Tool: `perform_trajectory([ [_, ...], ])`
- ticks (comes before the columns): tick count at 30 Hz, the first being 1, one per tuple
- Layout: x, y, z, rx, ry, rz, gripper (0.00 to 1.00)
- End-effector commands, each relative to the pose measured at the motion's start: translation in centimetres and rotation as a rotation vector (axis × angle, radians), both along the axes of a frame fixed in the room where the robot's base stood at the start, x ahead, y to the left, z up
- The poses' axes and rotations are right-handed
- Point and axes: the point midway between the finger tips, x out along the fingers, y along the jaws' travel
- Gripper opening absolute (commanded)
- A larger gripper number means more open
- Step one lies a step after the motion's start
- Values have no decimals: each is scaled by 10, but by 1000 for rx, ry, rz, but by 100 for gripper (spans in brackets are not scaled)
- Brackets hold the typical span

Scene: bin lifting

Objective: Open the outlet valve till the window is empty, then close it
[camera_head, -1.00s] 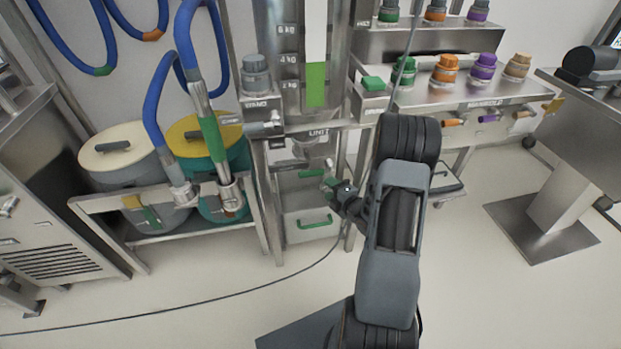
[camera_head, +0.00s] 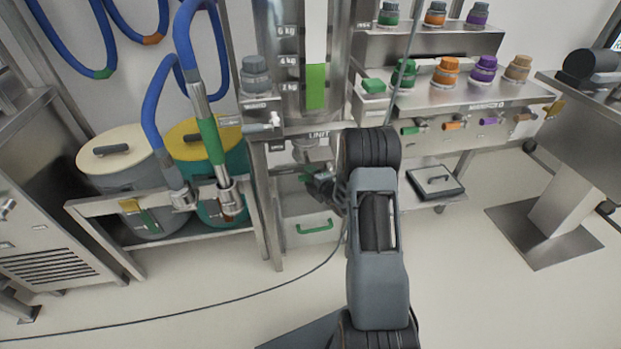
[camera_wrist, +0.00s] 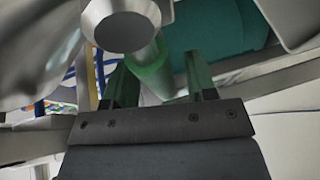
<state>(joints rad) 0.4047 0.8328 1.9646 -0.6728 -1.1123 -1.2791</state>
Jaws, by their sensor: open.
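The upright window (camera_head: 316,40) on the steel unit has a green column (camera_head: 316,86) in its lower part, its top near the 4 kg mark. The metal outlet (camera_head: 308,150) is below it. My gripper (camera_head: 318,181) is under the outlet, small and dark in the head view. In the wrist view my gripper (camera_wrist: 162,88) is open, its two fingers apart. A bright green rounded piece (camera_wrist: 150,66) shows between and beyond them; I cannot tell whether it is the valve handle or the hose's green sleeve. A round metal end (camera_wrist: 122,26) is just above. The valve handle is not clearly visible in the head view.
A green drawer handle (camera_head: 314,227) is below the gripper. A blue hose with a green sleeve (camera_head: 212,140) and two lidded drums (camera_head: 118,160) stand left. A shelf of coloured caps (camera_head: 446,72) is right. A thin cable crosses the floor.

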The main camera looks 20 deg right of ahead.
Motion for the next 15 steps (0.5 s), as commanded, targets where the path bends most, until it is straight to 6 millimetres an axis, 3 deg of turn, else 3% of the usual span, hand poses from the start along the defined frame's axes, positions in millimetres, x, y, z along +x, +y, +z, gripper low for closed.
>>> perform_trajectory([
  [5,0,0,0,0,0,0,50],
  [15,0,0,0,0,0,0,17],
])
